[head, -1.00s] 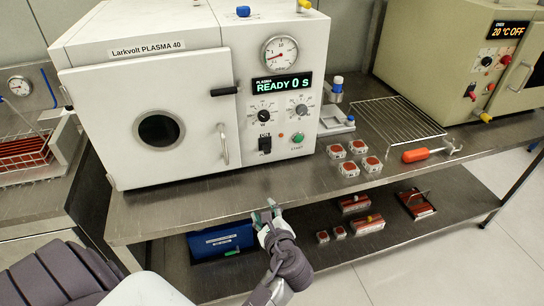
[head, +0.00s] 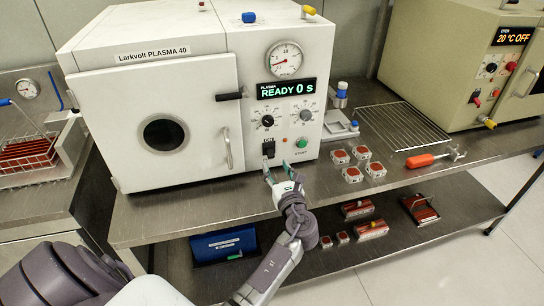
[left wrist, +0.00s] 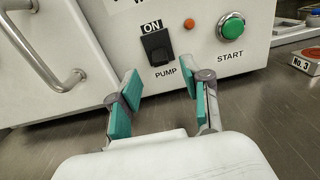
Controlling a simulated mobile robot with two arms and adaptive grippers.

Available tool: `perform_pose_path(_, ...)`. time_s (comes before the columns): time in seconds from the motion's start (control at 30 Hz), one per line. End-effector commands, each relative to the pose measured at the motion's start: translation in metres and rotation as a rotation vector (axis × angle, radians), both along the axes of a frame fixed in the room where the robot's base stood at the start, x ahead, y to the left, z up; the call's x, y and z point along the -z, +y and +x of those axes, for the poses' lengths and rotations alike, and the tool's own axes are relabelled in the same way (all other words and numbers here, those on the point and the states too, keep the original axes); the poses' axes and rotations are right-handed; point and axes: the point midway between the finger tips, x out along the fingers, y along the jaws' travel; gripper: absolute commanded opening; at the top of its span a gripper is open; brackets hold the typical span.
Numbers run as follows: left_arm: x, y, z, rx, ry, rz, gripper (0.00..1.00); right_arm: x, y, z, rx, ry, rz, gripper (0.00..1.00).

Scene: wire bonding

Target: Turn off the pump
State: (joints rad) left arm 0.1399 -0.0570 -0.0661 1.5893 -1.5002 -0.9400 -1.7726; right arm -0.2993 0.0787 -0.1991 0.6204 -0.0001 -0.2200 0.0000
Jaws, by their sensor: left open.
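The white plasma machine (head: 200,163) stands on the steel bench, with its display reading "READY 0 s". Its black pump switch (head: 268,149) is low on the front panel. In the left wrist view the pump switch (left wrist: 156,45) has "ON" above it and "PUMP" below it. My left gripper (head: 279,169) is open and empty, just in front of and below the switch. In the left wrist view its teal-padded fingers (left wrist: 160,90) stand apart, with the switch beyond the gap between them. I see no contact with the switch. My right gripper is not in view.
A green START button (left wrist: 231,26) and a small orange lamp (left wrist: 188,49) sit right of the switch. The door handle (head: 227,148) is to its left. Several small red-topped boxes (head: 352,174) and an orange-handled tool (head: 420,160) lie on the bench to the right.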

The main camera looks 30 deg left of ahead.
Motion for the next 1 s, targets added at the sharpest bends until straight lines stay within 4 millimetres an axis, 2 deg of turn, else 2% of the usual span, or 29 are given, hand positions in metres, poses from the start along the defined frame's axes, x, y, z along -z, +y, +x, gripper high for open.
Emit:
perform_pose_path(0.1, -0.001, 0.018, 0.015, -0.001, 0.000, 0.001, 0.48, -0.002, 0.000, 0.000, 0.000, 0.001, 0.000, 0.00)
perform_pose_path(0.3, 0.000, 0.035, 0.031, 0.000, -0.001, -0.001, 0.48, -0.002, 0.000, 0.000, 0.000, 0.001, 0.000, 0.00)
perform_pose_path(0.67, 0.001, 0.040, 0.034, 0.000, 0.000, -0.001, 0.48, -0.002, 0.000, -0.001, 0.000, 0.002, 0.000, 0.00)
perform_pose_path(0.7, 0.001, 0.040, 0.034, 0.000, 0.000, -0.001, 0.46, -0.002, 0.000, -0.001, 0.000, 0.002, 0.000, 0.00)
perform_pose_path(0.9, 0.000, 0.040, 0.034, 0.000, -0.001, -0.002, 0.13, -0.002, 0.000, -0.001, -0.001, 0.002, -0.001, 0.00)
perform_pose_path(1.0, 0.000, 0.040, 0.034, 0.001, -0.001, -0.002, 0.00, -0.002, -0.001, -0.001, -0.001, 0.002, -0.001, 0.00)
